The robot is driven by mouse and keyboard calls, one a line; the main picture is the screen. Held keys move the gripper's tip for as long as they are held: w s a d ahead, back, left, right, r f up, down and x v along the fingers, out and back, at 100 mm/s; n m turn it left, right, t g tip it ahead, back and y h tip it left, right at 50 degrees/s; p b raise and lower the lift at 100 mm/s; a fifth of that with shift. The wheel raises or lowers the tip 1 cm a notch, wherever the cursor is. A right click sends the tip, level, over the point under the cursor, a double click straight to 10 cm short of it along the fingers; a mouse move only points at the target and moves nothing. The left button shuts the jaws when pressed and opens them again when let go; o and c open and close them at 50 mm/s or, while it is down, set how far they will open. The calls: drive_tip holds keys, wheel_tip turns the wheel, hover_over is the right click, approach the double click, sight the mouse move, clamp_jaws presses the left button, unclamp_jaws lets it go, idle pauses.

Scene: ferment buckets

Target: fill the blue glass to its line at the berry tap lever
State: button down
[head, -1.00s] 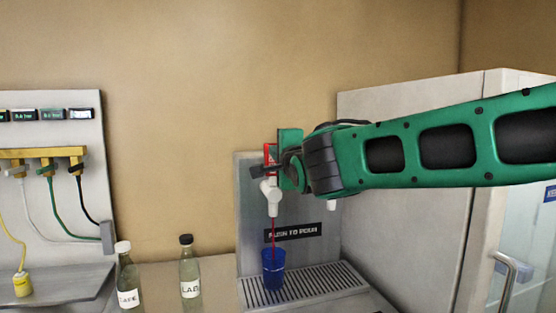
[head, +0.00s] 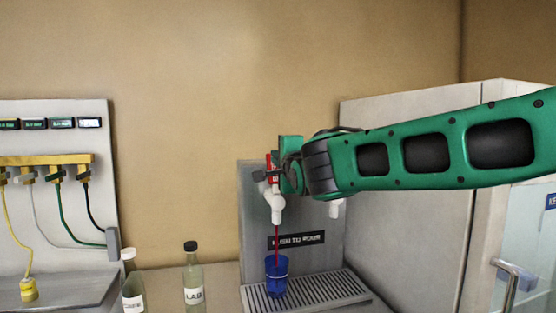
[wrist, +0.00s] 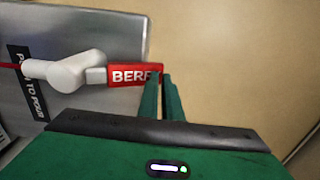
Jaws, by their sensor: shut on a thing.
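The blue glass (head: 277,278) stands upright on the drip grate under the white berry tap (head: 276,207). A thin red stream runs from the spout into the glass. The liquid level and the fill line cannot be made out. The red berry tap lever (head: 273,166) is partly hidden by my gripper (head: 279,172) in the head view. In the wrist view, the red lever (wrist: 122,75) shows the letters "BERR", with the rest hidden behind the green fingers of my gripper (wrist: 162,90), which is shut on the lever.
A second white spout (head: 336,208) is partly hidden behind my arm. The drip grate (head: 325,288) is clear right of the glass. Bottles (head: 193,281) (head: 133,289) stand left on the counter, with a hose panel (head: 60,220) beyond. A cabinet (head: 415,240) stands right.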

drive_tip(key=shift+w+f, duration=0.15)
drive_tip(key=shift+w, duration=0.05)
idle(3.4)
drive_tip(key=shift+d, duration=0.15)
drive_tip(key=s+d+r, duration=0.3)
drive_tip(key=s+r, duration=0.3)
drive_tip(key=s, duration=0.6)
drive_tip(key=shift+s, duration=0.15)
drive_tip(key=shift+r, duration=0.1)
